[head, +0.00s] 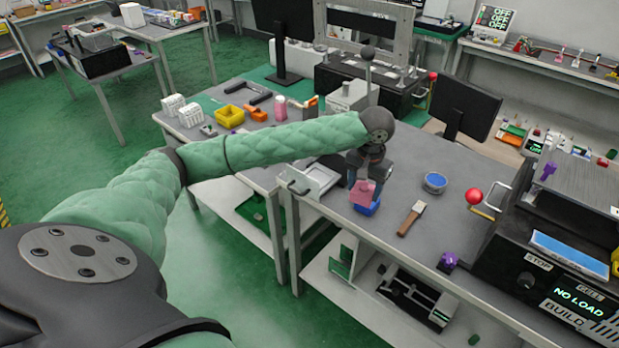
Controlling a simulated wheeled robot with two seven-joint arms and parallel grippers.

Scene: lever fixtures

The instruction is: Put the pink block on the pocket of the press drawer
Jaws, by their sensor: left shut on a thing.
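The pink block (362,194) is in my left gripper (364,178), which points down with its fingers shut on it. A blue block (366,209) shows just below the pink block; I cannot tell whether the two touch. The press drawer (312,179) appears as a pale, flat tray with a handle at the bench's front edge, left of the gripper. It looks pulled out. Its pocket is not clear at this size, and my left arm hides part of the area behind it. My right gripper is not in view.
A brush-like tool (411,218) and a round blue tin (435,183) lie to the right on the bench. A black machine with a red-knobbed lever (474,196) stands further right. A yellow bin (229,116) and small items sit at the left. The front edge is close.

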